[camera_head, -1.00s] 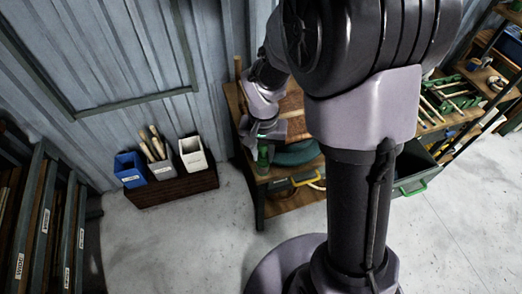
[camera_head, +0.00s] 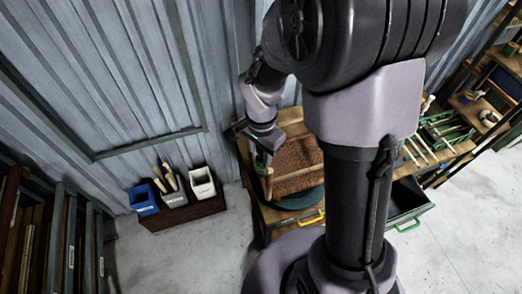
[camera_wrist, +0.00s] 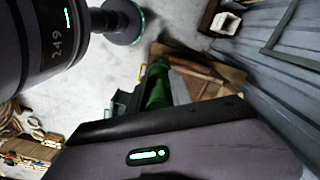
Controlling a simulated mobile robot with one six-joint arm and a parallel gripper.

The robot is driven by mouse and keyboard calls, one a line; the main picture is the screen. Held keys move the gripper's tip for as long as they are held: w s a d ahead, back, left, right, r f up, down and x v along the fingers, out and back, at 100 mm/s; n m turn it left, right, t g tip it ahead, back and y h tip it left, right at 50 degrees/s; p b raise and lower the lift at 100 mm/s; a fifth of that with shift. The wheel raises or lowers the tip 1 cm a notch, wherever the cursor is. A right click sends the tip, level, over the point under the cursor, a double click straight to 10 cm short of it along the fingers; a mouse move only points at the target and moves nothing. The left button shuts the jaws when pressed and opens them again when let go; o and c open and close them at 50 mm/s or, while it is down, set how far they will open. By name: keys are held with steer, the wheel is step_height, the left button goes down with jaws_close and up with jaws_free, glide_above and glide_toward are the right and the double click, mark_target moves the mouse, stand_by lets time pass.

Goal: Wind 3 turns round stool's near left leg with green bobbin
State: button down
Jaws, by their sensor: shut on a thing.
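The stool, with a brown woven panel (camera_head: 298,155) and pale wooden rails, stands on a dark green round base on the workbench. A pale upright post (camera_head: 269,183) at its near left looks like the near left leg. My gripper (camera_head: 261,155) is at the stool's left side, just above that post. It is shut on the green bobbin (camera_head: 262,163), which shows only as a small green piece there. In the wrist view the green bobbin (camera_wrist: 157,85) stands out beyond the dark gripper body, with part of the stool behind it. I cannot make out any strand or turns on the leg.
The wooden workbench (camera_head: 255,215) stands against the metal wall, with a yellow handle (camera_head: 311,218) on its front.

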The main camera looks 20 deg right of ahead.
step_height(320, 180, down, 14)
steer(key=b, duration=1.1)
steer(key=shift+w+b, duration=0.3)
steer(key=shift+b, duration=0.1)
